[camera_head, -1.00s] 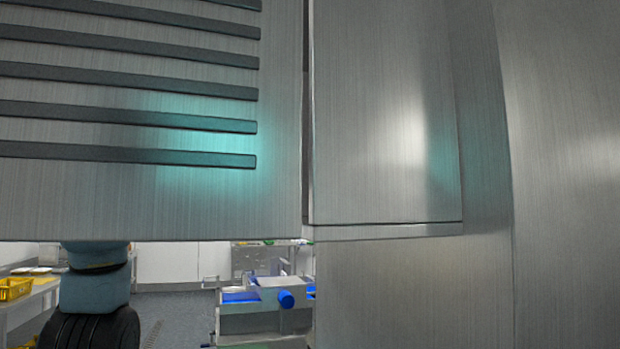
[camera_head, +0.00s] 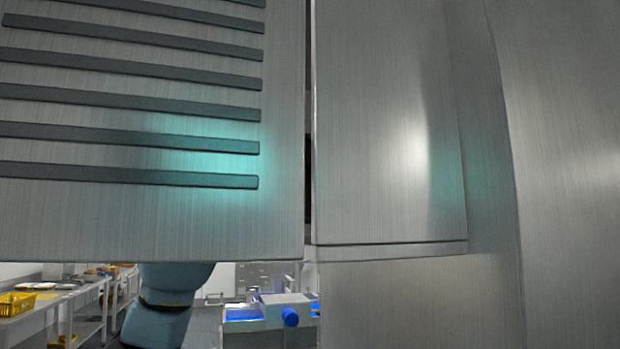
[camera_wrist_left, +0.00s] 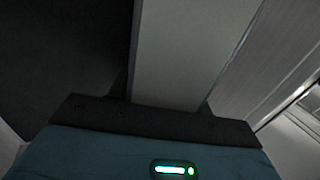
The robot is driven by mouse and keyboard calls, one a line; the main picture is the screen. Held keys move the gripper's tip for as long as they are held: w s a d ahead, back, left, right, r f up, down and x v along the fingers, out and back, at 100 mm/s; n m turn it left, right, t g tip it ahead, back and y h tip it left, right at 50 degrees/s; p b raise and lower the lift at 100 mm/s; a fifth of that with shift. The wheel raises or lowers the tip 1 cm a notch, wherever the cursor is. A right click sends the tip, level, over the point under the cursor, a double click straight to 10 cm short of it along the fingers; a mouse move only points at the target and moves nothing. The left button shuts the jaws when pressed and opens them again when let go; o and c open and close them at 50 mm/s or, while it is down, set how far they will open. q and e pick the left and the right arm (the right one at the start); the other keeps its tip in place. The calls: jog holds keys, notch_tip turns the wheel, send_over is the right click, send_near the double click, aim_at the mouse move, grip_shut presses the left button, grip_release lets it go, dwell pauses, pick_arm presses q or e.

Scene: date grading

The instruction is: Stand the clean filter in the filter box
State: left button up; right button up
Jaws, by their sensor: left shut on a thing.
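I cannot pick out the clean filter or the filter box for certain in either view. My left gripper (camera_wrist_left: 155,125) shows in the left wrist view as a blue housing with a black bar and a lit green strip. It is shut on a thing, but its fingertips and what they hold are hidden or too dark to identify. A plain grey flat surface (camera_wrist_left: 185,55) rises just beyond the black bar, with a dark area left of it and brushed metal on the right. In the head view only a blue link of my left arm shows; my right gripper is out of view.
A large brushed-steel panel with dark slots (camera_head: 150,225) fills the head view's left side, close up. A narrow dark gap separates it from a plain steel panel (camera_head: 385,130). Below are a yellow crate (camera_head: 17,304) on a bench and blue-and-white equipment (camera_head: 270,310).

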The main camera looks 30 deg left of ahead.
pick_arm(q)
jog(key=shift+a+f, duration=0.1)
jog(key=shift+f, duration=0.8)
jog(key=shift+f, duration=0.15)
jog(key=o, duration=1.2)
jog(key=shift+s, duration=0.15)
jog(key=v, duration=1.1)
jog(key=shift+s+a, duration=0.15)
jog(key=shift+s, duration=0.15)
